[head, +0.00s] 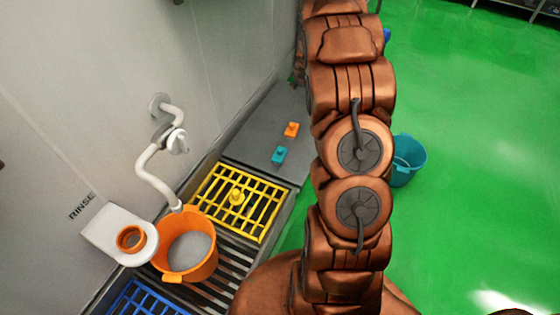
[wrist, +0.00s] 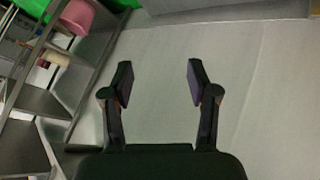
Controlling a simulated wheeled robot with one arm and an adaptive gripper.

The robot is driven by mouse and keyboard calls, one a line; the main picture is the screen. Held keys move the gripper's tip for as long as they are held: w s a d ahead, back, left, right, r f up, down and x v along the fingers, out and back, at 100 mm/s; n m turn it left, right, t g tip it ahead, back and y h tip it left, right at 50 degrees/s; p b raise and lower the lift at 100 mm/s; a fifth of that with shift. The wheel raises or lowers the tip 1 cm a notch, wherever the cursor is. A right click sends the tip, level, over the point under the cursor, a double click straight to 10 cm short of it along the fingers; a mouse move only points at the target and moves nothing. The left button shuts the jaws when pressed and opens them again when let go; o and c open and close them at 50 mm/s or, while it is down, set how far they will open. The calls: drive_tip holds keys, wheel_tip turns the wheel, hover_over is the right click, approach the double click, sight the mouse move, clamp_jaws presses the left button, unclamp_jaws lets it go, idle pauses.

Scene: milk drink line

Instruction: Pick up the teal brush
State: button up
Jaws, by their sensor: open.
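The teal brush (head: 279,155) lies on the grey counter in the head view, just left of my arm. It looks like a small block with a raised knob. My gripper (wrist: 160,84) is open and empty in the wrist view, facing a plain grey surface. The teal brush does not show in the wrist view. The head view shows my arm reaching up past the brush, but the gripper itself cannot be made out there.
An orange brush (head: 291,129) lies just beyond the teal one. A yellow brush (head: 236,195) sits on a yellow grate (head: 260,219). An orange bucket (head: 179,277) stands under a white tap (head: 150,168). A teal bucket (head: 407,165) stands right of my arm. The wrist view shows metal shelving (wrist: 38,100).

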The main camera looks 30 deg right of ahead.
wheel_tip(320, 180, down, 10)
drive_tip(key=w+d+t+y+b, duration=0.1)
drive_tip(key=w+d+b, duration=0.1)
drive_tip(key=b, duration=0.1)
drive_tip(key=n+t+y+b, duration=0.3)
drive_tip(key=y+b, duration=0.4)
drive_tip(key=b, duration=0.4)
approach(281, 150)
drive_tip(key=f, duration=0.1)
drive_tip(key=b+x, duration=0.1)
drive_tip(key=x, duration=0.2)
drive_tip(key=shift+w+a+r, duration=0.1)
drive_tip(key=shift+w+r, duration=0.05)
drive_tip(key=shift+r, duration=0.05)
drive_tip(key=shift+b+x, duration=1.35)
drive_tip(key=shift+x, duration=1.25)
drive_tip(key=shift+w+r, duration=0.1)
drive_tip(key=shift+r, duration=0.1)
clamp_jaws()
